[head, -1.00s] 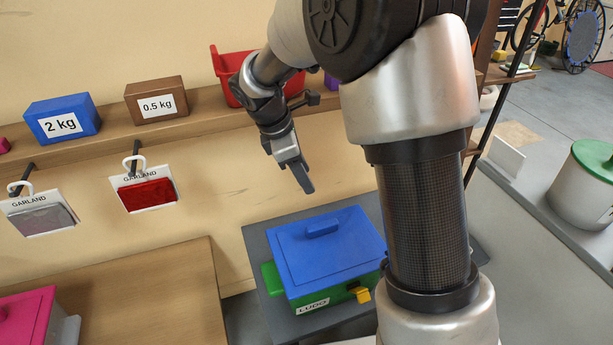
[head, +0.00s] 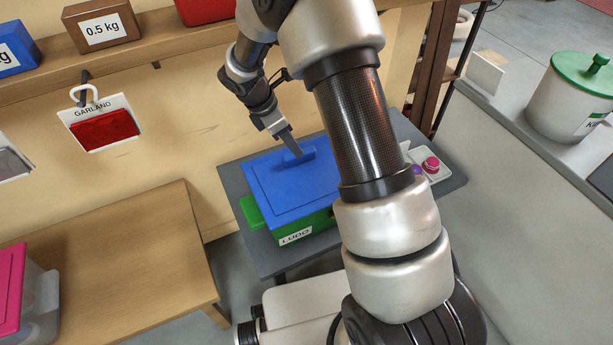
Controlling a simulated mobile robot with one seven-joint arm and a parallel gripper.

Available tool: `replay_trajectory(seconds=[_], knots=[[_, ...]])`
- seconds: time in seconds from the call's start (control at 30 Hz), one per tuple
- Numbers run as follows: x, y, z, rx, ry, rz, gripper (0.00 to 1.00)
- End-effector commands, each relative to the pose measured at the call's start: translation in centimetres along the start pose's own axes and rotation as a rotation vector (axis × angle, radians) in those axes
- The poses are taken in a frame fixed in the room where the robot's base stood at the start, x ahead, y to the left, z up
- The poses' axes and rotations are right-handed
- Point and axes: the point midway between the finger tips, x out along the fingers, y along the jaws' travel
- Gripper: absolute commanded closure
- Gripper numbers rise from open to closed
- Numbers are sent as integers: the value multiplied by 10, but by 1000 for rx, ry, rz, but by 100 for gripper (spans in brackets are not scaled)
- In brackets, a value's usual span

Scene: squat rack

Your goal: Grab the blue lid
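The blue lid (head: 277,192) lies on top of a green box (head: 301,228) labelled LUDO, on a small dark grey table. Its raised blue handle (head: 307,155) shows in the middle of the lid. My gripper (head: 295,150) points down at the handle, at or very near its left end. The fingers look like one narrow shape from this side, so I cannot tell whether they are open or shut, or touching the handle. My arm hides the right part of the lid and box.
The dark grey table (head: 262,258) also carries a panel with a red button (head: 431,165). A wooden table (head: 150,250) stands at left with a pink-lidded box (head: 12,285). A wall shelf (head: 150,50) with weight boxes is behind. A green-lidded white pot (head: 572,100) stands at right.

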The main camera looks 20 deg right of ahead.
Motion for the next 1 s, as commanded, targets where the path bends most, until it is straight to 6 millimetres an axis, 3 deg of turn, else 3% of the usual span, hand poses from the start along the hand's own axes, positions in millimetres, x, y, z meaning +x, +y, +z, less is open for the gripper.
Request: replay_trajectory(seconds=[0.4, 1.0], knots=[[51, -5, -5, 0, -1, -2, 58], [54, -4, -5, 0, 0, 0, 58]])
